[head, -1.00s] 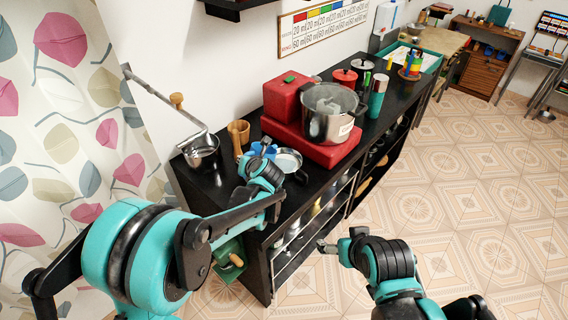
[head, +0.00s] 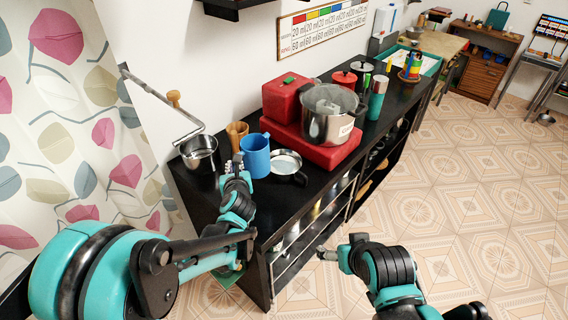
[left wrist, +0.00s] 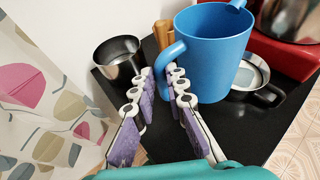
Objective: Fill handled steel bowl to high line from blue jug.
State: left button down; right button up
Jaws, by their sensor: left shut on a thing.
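The blue jug (head: 257,158) is upright over the black counter; I cannot tell whether its base touches it. My left gripper (head: 237,163) is shut on the jug's handle, at the jug's near left side.
A steel pot (head: 199,152) stands at the counter's left end, below a wall-mounted metal arm. A wooden cup (head: 236,134) is behind the jug. A red block (head: 325,150) bearing a large steel pot (head: 330,112) limits room on the right.

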notch_tip(320, 180, up, 3)
jog(key=p, duration=0.3)
jog(key=shift+f, duration=0.1)
dwell(0.8)
